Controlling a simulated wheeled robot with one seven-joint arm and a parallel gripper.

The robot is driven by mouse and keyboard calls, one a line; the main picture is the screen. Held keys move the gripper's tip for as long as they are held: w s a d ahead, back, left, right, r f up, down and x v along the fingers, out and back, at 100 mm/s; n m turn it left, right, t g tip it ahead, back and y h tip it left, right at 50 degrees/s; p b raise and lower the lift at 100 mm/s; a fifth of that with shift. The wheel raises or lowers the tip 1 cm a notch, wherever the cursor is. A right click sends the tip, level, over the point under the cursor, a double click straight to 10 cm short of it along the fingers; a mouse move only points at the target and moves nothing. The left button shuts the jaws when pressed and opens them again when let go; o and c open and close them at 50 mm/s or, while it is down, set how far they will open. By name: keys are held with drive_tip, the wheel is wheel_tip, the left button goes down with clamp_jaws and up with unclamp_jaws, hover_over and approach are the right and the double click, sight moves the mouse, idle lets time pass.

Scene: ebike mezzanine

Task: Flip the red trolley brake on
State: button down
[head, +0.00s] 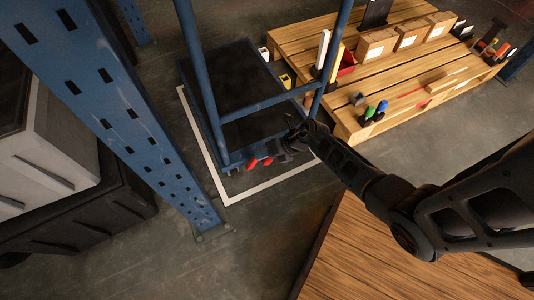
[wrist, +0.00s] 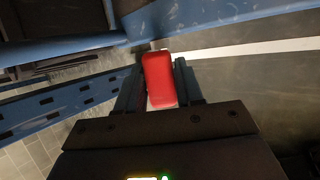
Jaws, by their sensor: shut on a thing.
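The blue trolley (head: 262,104) with a dark deck stands on the floor left of the pallet. Its red brake (head: 253,163) shows low at its near end in the head view, partly hidden by my gripper. In the wrist view the red brake (wrist: 160,80) is a rounded red pedal between my two fingers. My gripper (wrist: 159,88) is shut on it, with one finger on each side. In the head view my gripper (head: 270,160) reaches down to the trolley's near edge from the right. I cannot tell the brake's exact tilt.
A blue rack upright (head: 120,110) stands close on the left, beside grey and black bins (head: 45,160). A wooden pallet (head: 400,75) with boxes and tools lies at the back right. A wooden top (head: 400,250) is in front. White tape (head: 215,180) marks the floor.

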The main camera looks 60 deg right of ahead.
drive_tip(key=shift+w+a+r+p, duration=0.2)
drive_tip(key=shift+a+r+p, duration=0.1)
drive_tip(key=shift+f, duration=0.1)
drive_tip(key=c, duration=0.8)
unclamp_jaws()
drive_tip(key=p+v, duration=0.3)
drive_tip(key=v, duration=0.4)
drive_tip(key=shift+s+r, duration=0.2)
drive_tip(key=shift+r, duration=0.15)
